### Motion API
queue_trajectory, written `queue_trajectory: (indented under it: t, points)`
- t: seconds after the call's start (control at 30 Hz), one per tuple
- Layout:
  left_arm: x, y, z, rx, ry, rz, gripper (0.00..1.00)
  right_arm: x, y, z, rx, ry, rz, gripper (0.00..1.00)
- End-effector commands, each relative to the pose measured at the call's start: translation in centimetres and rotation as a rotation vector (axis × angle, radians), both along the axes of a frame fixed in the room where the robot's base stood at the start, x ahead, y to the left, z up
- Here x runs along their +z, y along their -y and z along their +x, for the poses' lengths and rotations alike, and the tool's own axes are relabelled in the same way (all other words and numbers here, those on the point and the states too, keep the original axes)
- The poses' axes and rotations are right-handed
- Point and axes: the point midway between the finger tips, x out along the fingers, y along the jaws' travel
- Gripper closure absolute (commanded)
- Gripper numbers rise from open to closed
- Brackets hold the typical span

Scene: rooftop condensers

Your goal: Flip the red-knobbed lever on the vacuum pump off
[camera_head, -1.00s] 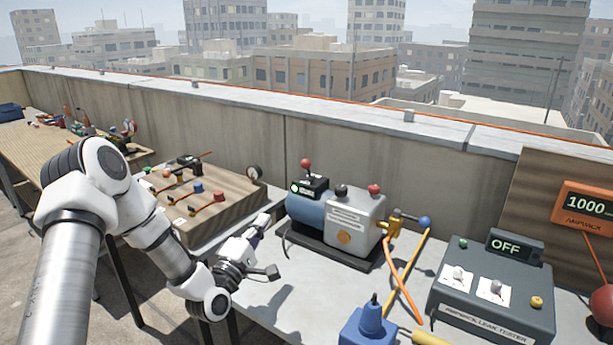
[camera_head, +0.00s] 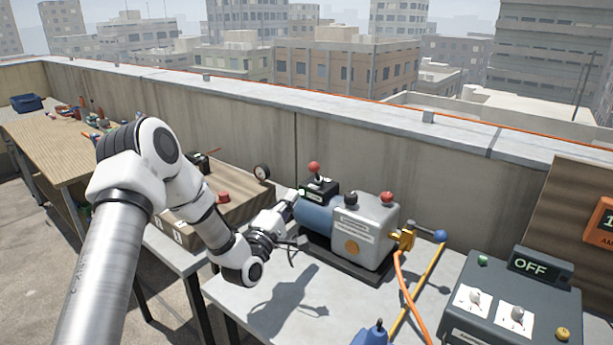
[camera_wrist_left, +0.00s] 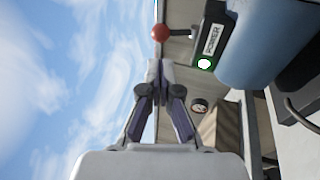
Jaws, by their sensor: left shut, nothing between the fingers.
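The vacuum pump (camera_head: 365,232) stands on the bench, with a blue motor and a grey body. Its black power box (camera_head: 320,188) sits on the motor and carries a lever with a red knob (camera_head: 314,167) pointing up. The left wrist view shows the red knob (camera_wrist_left: 161,32), the POWER label and a lit green lamp (camera_wrist_left: 204,64). My left gripper (camera_head: 291,197) is shut and empty, just left of the power box. In the left wrist view its fingertips (camera_wrist_left: 157,68) meet below the knob, apart from it in the picture. My right gripper is out of view.
A second red knob (camera_head: 386,197) tops the grey pump body. A yellow valve (camera_head: 405,237) with an orange hose is at its right. A leak tester (camera_head: 515,300) reading OFF stands further right.

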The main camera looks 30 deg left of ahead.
Motion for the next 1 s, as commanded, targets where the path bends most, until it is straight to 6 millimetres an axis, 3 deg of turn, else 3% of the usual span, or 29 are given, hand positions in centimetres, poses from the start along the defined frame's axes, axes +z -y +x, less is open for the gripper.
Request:
queue_trajectory:
  t: [0.2,0.4,1.0]
  points:
    - [1.5,-0.3,4.6,-0.002,0.001,0.004,1.00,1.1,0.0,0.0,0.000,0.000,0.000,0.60]
    - [2.2,-0.7,7.4,0.000,0.000,0.001,1.00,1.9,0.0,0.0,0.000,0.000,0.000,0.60]
    - [2.6,-0.8,8.1,0.001,-0.017,0.000,1.00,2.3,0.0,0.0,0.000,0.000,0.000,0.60]
